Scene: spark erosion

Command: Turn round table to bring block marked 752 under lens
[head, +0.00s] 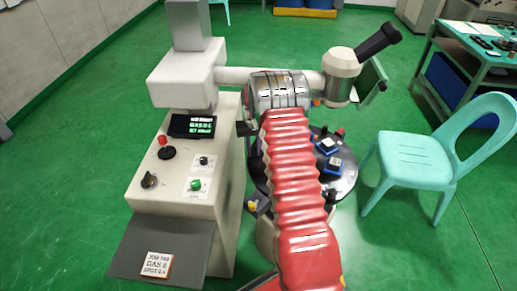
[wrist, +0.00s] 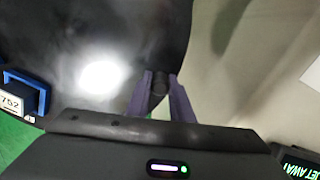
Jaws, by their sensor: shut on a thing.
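The round table (head: 345,183) is dark and partly hidden behind my red arm in the head view. Its dark top also fills the upper left of the wrist view (wrist: 45,35), with a bright glare spot. The block marked 752 (wrist: 12,102), white-labelled in a blue holder, sits at the left edge of the wrist view. My gripper (wrist: 160,88) is shut on a dark knob (wrist: 158,82) at the table's edge. The lens head (head: 341,68), with a black eyepiece, stands over the far side of the table. My arm hides my fingers in the head view.
A beige console (head: 185,165) with knobs and a screen stands close on the left. A turquoise chair (head: 415,150) stands at the right. Green floor between is clear.

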